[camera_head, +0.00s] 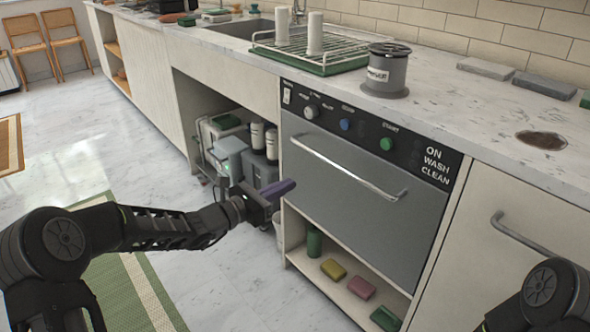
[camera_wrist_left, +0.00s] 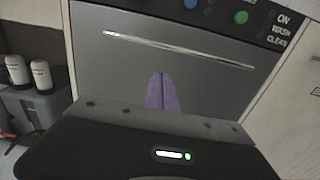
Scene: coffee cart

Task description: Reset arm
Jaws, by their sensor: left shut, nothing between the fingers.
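My left arm comes in from the left in the head view. Its gripper (camera_head: 284,187) has purple fingers and is held in the air in front of the dishwasher's left side. In the left wrist view the two purple fingers (camera_wrist_left: 161,92) lie together, shut with nothing between them. The dishwasher's closed grey door (camera_head: 350,200) is beyond them and also fills much of the left wrist view (camera_wrist_left: 210,85). Of my right arm only a dark part shows at the lower right of the head view; its gripper is out of frame.
A shelf under the dishwasher holds a yellow sponge (camera_head: 333,269), a pink sponge (camera_head: 361,288) and a green cylinder (camera_head: 314,241). The counter above carries a dish rack (camera_head: 325,68) and a grey spool-shaped canister (camera_head: 387,72).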

